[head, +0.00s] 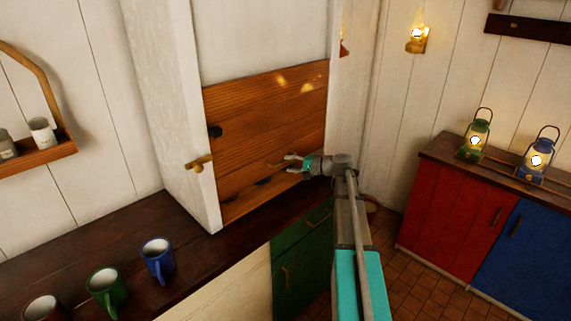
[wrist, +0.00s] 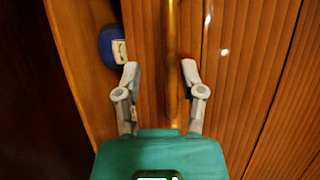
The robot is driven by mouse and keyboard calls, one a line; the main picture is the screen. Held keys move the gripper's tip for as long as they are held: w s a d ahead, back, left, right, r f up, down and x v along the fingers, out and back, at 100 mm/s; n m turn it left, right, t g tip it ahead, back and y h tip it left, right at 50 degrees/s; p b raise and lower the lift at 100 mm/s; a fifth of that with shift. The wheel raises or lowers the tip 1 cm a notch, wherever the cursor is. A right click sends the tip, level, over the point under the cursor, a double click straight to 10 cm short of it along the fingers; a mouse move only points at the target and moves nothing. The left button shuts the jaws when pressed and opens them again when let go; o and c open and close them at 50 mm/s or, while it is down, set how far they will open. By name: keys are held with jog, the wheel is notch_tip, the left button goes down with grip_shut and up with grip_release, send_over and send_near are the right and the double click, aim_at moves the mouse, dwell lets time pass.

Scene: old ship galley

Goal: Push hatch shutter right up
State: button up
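The hatch shutter (head: 265,110) is a panel of orange-brown wooden planks between white posts. It covers the lower part of the opening, down close to the dark counter. In the wrist view its planks (wrist: 235,75) fill the middle and right. A brass bar handle (wrist: 172,50) runs along its lower part. My gripper (head: 288,163) is at the lower right of the shutter, in front of it. In the wrist view my gripper (wrist: 160,70) is open, with one finger on each side of the bar. I cannot tell whether the fingers touch it.
A blue object with a pale label (wrist: 112,45) lies beside the handle near the shutter's lower edge. A brass tap-like fitting (head: 199,163) is on the left post. Several mugs, one blue (head: 158,259), stand on the counter (head: 205,262) at left. Lanterns (head: 477,135) stand on the right cabinet.

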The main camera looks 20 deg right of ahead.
jog(key=p+v, duration=0.2)
jog(key=v, duration=0.9)
jog(key=s+a+f+n+g+b, duration=0.1)
jog(key=s+a+f+g+b, duration=0.1)
jog(key=a+f, duration=0.3)
jog(key=shift+s+a+f+n+g+h, duration=0.3)
jog(key=shift+a+g, duration=0.2)
jog(key=shift+a, duration=0.7)
jog(key=shift+r, duration=0.1)
jog(key=w+d+r+m+t+p, duration=0.1)
jog(key=w+d+r+t+p, duration=0.1)
jog(key=d+r, duration=0.4)
jog(key=shift+w+d+r+m+t+p, duration=0.15)
jog(key=shift+d+r+m+t+p, duration=0.3)
jog(key=shift+d, duration=0.6)
jog(key=shift+a+f, duration=0.1)
jog(key=b+x, duration=0.2)
jog(key=x, duration=1.1)
jog(key=shift+w+a, duration=0.25)
jog(key=shift+a, duration=0.05)
grip_shut()
